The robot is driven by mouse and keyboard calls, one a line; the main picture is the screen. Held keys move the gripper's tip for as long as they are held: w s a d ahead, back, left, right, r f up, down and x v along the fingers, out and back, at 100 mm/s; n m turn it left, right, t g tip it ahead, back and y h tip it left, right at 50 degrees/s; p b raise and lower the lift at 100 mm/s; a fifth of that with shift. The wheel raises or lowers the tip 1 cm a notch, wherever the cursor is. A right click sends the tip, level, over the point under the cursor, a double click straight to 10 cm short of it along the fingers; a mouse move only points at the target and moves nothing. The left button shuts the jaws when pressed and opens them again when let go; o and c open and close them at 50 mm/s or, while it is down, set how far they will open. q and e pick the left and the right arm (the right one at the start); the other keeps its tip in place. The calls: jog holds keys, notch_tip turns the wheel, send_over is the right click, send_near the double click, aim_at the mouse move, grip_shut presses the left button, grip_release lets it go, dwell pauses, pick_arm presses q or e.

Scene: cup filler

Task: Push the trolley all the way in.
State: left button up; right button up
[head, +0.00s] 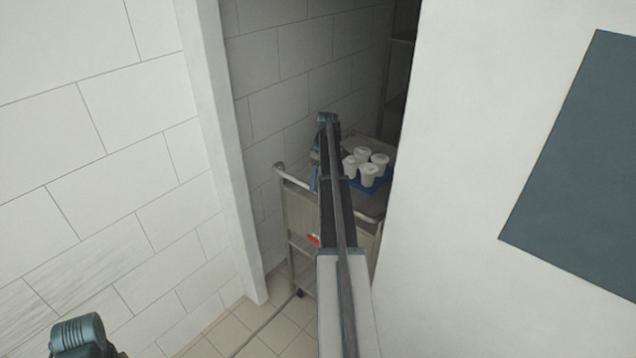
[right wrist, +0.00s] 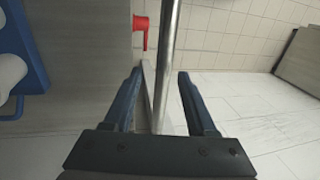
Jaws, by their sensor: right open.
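The trolley (head: 361,240) stands in a narrow recess, its tubular handle (head: 296,180) on the near side. My right arm reaches over it and hides its middle. My right gripper (head: 314,178) is at the handle, partly hidden by the arm. In the right wrist view, the gripper (right wrist: 161,75) is open and the metal handle bar (right wrist: 166,50) runs between its two fingers, with gaps on both sides. I cannot tell how deep the bar sits. A red lever (right wrist: 141,25) shows at the trolley's side.
White cups (head: 368,172) stand on a blue tray (head: 385,184) on the trolley top. A white wall edge (head: 232,150) bounds the recess on the left, and a white panel (head: 460,150) on the right. Bare tiled floor (head: 262,335) lies in front.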

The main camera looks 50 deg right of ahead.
notch_tip(320, 180, up, 12)
jog(key=d+p, duration=0.2)
jog(key=p, duration=0.9)
jog(key=shift+d, duration=0.3)
jog(key=shift+a, duration=0.1)
jog(key=w+a+f+n+h+b, duration=0.1)
jog(key=a+f+b, duration=0.2)
jog(key=a, duration=1)
jog(key=w+a+f+g+b, duration=0.1)
jog(key=a+f+b, duration=0.2)
jog(key=a, duration=1)
jog(key=w+a+f+n+h+b, duration=0.1)
jog(key=a+f+b, duration=0.2)
jog(key=a, duration=1)
jog(key=s+a+f+b, duration=0.3)
jog(key=s+a, duration=0.3)
jog(key=a, duration=0.4)
jog(key=s+a+f+n+h+b, duration=0.1)
jog(key=s+a+f+b, duration=0.2)
jog(key=s+a, duration=0.4)
jog(key=s+a+f+b, duration=0.3)
jog(key=s+a, duration=0.3)
jog(key=a, duration=0.6)
jog(key=shift+s+a+f+t, duration=0.3)
jog(key=shift+s+f+t, duration=0.1)
